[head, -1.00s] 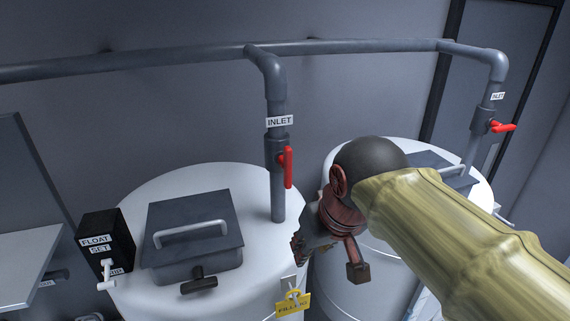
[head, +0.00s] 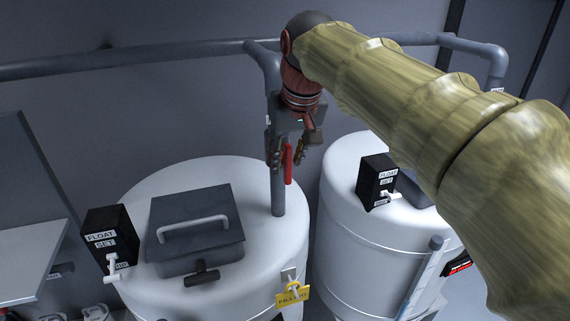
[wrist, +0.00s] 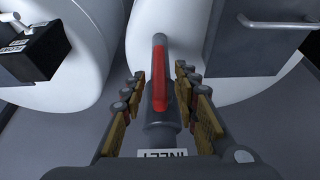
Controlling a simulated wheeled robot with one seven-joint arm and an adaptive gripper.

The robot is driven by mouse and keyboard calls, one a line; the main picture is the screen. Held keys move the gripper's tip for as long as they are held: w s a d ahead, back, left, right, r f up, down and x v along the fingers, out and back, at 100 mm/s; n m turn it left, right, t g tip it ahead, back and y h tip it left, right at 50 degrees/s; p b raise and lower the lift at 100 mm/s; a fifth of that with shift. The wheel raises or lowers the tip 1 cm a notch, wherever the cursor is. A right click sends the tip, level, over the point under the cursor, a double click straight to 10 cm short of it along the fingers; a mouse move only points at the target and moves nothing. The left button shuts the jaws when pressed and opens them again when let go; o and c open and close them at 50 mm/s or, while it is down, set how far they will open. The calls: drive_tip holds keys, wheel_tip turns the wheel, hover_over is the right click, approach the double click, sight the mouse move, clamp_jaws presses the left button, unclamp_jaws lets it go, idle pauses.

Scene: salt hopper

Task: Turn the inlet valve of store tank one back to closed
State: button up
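The red lever handle (head: 288,164) of the near tank's inlet valve points down along its grey pipe (head: 278,198). In the wrist view the red handle (wrist: 158,88) lies in line with the pipe. My gripper (head: 286,152) is at the valve, pointing down. In the wrist view my gripper (wrist: 160,78) is open, with one finger on each side of the handle and gaps visible between. The white near tank (head: 150,186) stands below. The INLET label (wrist: 163,153) shows at the bottom of the wrist view; my gripper hides the valve body in the head view.
A grey hatch (head: 194,222) with a handle and a black float-set box (head: 108,236) sit on the near tank. A yellow tag (head: 291,297) hangs at its front. A second white tank (head: 345,170) stands right. An overhead pipe (head: 130,63) runs along the wall.

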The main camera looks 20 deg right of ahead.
drive_tip(key=x, duration=0.3)
drive_tip(key=shift+w+f, duration=0.1)
drive_tip(key=shift+f, duration=0.05)
drive_tip(key=shift+c, duration=0.6)
clamp_jaws()
